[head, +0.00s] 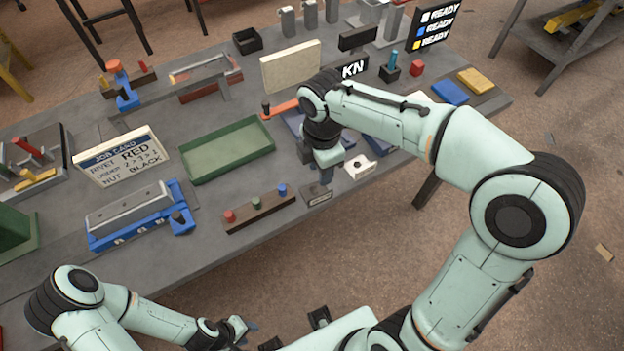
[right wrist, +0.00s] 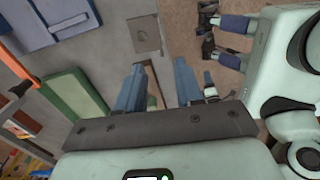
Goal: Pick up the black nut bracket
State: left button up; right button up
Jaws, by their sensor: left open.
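A small dark grey plate (head: 318,196) lies near the front table edge, just below my right gripper (head: 322,178). In the right wrist view a grey plate with a small dot (right wrist: 146,36) lies beyond the fingertips. The right gripper's two fingers (right wrist: 158,80) stand apart; a dark shape shows between them, but I cannot tell what it is. A white bracket with a dark hole (head: 360,167) lies right of the gripper. I cannot clearly make out a black nut bracket. My left gripper (head: 248,328) is low, in front of the table, open and empty.
A job card (head: 120,158) reads nut black. A green tray (head: 228,150), a brown strip with coloured pegs (head: 258,208) and a blue fixture (head: 135,218) stand to the left. A cream board (head: 290,66) stands behind. The front table edge is close to the right gripper.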

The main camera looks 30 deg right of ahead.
send_over(320, 195)
notch_tip(320, 195, down, 7)
jog(key=shift+f+b, duration=0.55)
jog(key=shift+f, duration=2.35)
grip_shut()
